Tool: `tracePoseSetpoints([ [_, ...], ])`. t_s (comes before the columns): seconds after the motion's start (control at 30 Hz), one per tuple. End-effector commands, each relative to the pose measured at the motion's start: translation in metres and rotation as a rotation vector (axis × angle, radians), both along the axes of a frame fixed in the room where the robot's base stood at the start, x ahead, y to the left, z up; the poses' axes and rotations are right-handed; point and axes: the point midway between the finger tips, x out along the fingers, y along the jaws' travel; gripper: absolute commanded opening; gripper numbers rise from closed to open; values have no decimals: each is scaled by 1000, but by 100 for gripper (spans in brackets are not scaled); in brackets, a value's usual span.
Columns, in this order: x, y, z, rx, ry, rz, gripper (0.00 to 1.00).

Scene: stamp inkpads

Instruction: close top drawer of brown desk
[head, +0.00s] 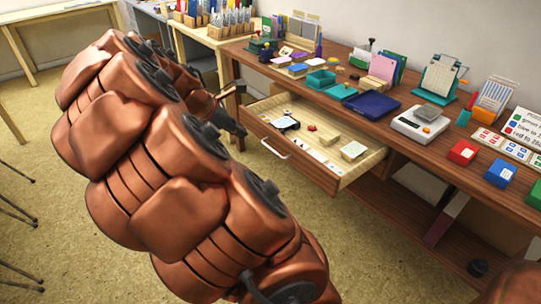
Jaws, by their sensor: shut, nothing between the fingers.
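The brown desk (405,153) runs along the right side of the head view. Its top drawer (310,172) is pulled out, showing a light wood inside with small items, among them a dark object, a red piece and pale blocks and cards. A pale bar handle (275,149) is on the drawer's brown front. My copper-coloured arm fills the left and centre. My gripper (238,130) is dark and shut, with nothing in it. It is left of the drawer, near its far front corner; I cannot tell whether it touches the drawer.
The desktop holds a blue tray (371,105), a white scale (420,124), red (463,153), blue (500,173) and green boxes, and stationery. A light wooden table (212,38) with bottle racks stands behind. Open carpet (40,130) lies left. Dark thin legs show at the left edge.

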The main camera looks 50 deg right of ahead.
Motion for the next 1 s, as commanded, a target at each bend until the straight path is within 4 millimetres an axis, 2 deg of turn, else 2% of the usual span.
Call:
tracePoseSetpoints([
  [0.03, 9, -13, -23, -13, 45, 46, 0],
  [0.1, 19, -25, -35, -27, 107, 113, 0],
  [0.2, 30, -38, -47, -39, 172, 184, 0],
  [0.37, 39, -47, -56, -46, 223, 240, 0],
  [0.57, 35, -60, -69, -45, 229, 243, 0],
  [1.0, 19, -113, -123, -45, 226, 240, 0],
])
